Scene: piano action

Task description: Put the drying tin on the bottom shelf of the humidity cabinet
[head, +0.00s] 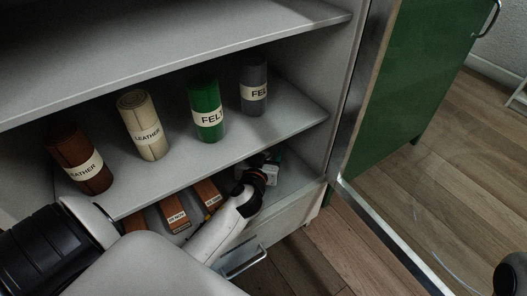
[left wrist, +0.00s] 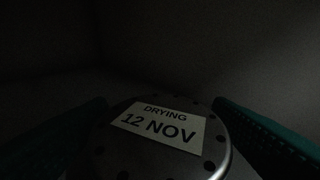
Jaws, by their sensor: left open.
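The drying tin (left wrist: 162,160) fills the lower middle of the left wrist view, a round grey metal tin with dark holes around its lid and a label reading "DRYING 12 NOV". My left gripper (left wrist: 160,102) is open, with one teal finger on each side of the tin; contact cannot be told. In the head view my left gripper (head: 270,168) is inside the bottom compartment of the humidity cabinet (head: 342,90), low over the bottom shelf (head: 297,182). The tin is not clearly made out there. My right gripper is not in view.
Brown boxes with labels (head: 174,215) stand on the bottom shelf left of my gripper. The shelf above holds leather rolls (head: 144,125) and felt rolls (head: 205,108). A drawer handle (head: 243,262) juts out below. The glazed door (head: 385,235) stands open at right.

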